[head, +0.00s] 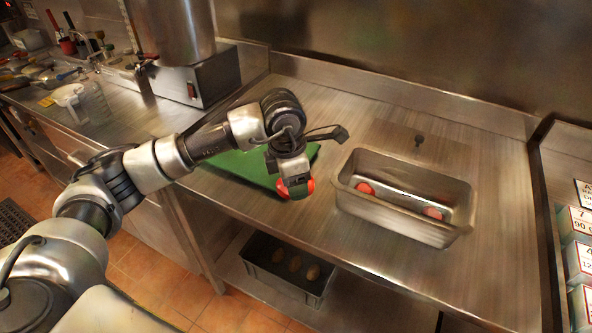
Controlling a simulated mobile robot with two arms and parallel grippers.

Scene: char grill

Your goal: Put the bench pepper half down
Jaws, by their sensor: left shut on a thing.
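My left gripper (287,188) reaches in from the left and points down. It is shut on a red pepper half (308,188) above the front edge of the green board (236,166). The jaws and wrist hide part of the pepper half. I cannot tell whether it touches the board. A steel pan (458,195) stands on the bench to the right, with two red pieces inside, one at the left (365,188) and one at the right (433,213). My right gripper is not in view.
The steel bench (497,262) is bare around the pan. A grey bin (262,268) with several brown round things sits on the shelf below. Boxes (580,262) line the right edge.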

